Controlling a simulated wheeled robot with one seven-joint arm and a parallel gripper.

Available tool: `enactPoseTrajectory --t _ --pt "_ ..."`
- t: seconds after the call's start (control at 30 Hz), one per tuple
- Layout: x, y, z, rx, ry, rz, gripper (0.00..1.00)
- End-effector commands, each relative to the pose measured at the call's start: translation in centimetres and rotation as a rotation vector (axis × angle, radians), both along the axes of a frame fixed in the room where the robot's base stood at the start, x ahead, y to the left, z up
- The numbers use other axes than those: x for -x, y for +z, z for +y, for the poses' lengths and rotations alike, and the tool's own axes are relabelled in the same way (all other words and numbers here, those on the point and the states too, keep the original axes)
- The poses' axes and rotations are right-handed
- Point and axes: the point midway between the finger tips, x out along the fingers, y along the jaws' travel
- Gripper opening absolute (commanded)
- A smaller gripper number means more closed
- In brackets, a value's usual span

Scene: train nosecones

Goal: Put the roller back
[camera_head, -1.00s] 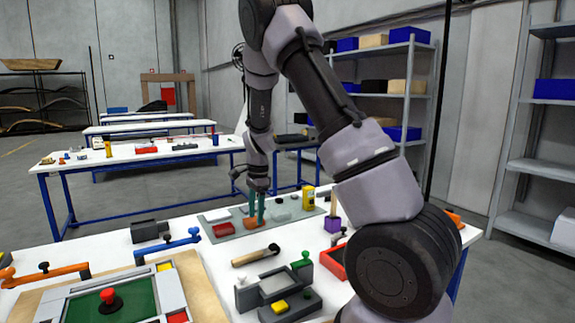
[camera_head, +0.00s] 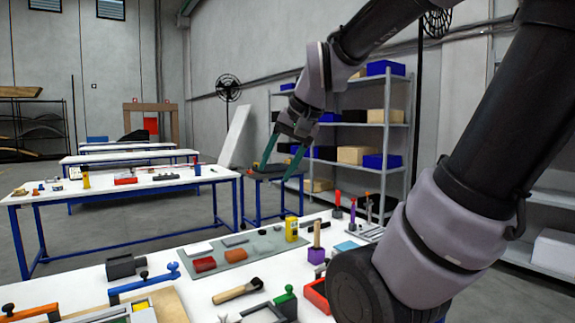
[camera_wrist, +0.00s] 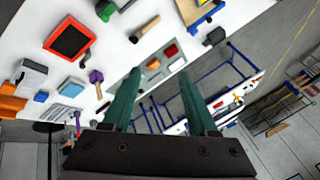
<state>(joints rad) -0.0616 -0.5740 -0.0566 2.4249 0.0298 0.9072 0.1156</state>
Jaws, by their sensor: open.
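A tool with a wooden handle and dark head, probably the roller (camera_head: 237,291), lies on the near white table. It also shows in the wrist view (camera_wrist: 148,26). My gripper (camera_head: 275,172) is open and empty, raised well above the table, beyond the roller and apart from it. Its two green fingers (camera_wrist: 160,76) are spread in the wrist view with nothing between them. A grey-green mat (camera_head: 283,244) lies behind the roller. It carries a red block (camera_head: 204,264), an orange-brown block (camera_head: 235,256) and small grey pieces.
A rack (camera_head: 372,234) with upright-handled tools is farther right.

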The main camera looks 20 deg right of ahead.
Motion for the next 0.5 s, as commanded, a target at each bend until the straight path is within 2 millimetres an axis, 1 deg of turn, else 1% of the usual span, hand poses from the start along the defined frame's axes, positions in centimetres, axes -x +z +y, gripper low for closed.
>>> enactPoseTrajectory --t 0.03,0.1,0.2,0.3,0.5 --pt "1.3 0.4 -0.2 0.027 0.019 -0.035 0.59" --pt "2.5 0.6 -0.3 0.062 0.046 -0.070 0.59" --pt "3.7 0.7 -0.4 0.100 0.073 -0.101 0.59" --pt "4.2 0.8 -0.5 0.116 0.084 -0.114 0.59" --pt "4.3 0.7 -0.5 0.120 0.087 -0.116 0.59"
